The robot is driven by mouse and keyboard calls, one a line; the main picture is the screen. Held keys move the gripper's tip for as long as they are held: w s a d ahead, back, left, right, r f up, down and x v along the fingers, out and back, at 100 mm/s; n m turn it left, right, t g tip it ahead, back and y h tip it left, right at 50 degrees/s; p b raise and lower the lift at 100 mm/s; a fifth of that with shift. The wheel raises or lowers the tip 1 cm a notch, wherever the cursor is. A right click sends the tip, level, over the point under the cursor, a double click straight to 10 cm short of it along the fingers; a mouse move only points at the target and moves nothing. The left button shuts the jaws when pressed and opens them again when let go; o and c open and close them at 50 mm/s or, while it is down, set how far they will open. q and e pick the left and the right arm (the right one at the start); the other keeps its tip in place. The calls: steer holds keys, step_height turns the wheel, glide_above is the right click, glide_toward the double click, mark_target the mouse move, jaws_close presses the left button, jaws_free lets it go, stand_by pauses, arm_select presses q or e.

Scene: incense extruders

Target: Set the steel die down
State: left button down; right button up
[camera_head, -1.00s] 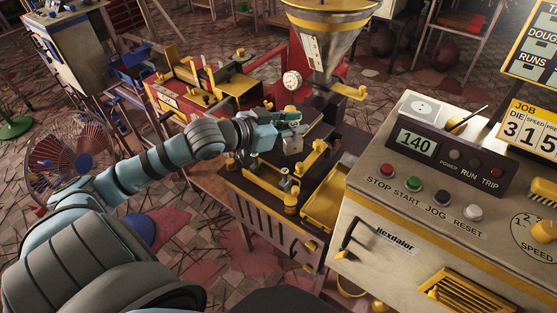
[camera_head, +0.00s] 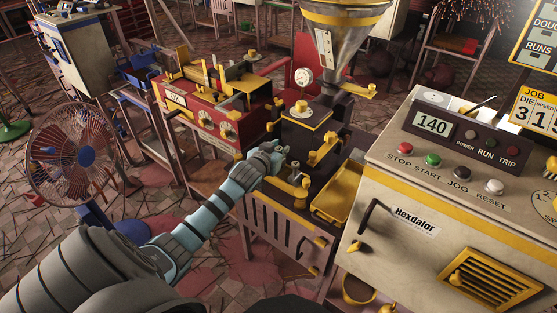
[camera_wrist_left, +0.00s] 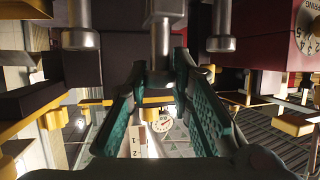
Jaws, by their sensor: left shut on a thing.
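My left gripper (camera_head: 275,155) is over the left end of the dark machine bed below the steel hopper, beside its yellow fittings. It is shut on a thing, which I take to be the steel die. In the head view the fingers cover it, and I cannot make out its outline. In the left wrist view the two teal-padded fingers (camera_wrist_left: 160,120) stand apart, with metal and gold-coloured parts showing between and beyond them. I cannot tell whether the held thing touches the surface below. My right gripper is not in view.
A cream control cabinet (camera_head: 400,195) stands on the right. A yellow tray (camera_head: 337,193) lies between it and the gripper. The hopper (camera_head: 343,38) rises behind. A red machine (camera_head: 196,112) is at the back left, and a fan (camera_head: 70,155) stands at the left.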

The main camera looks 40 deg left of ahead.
arm_select(q)
steer(key=f, duration=0.3)
steer(key=shift+w, duration=0.35)
steer(key=shift+s, duration=0.15)
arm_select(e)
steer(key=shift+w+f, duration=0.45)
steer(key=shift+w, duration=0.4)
arm_select(q)
steer(key=c, duration=1.4)
jaws_free()
steer(key=shift+c, duration=0.2)
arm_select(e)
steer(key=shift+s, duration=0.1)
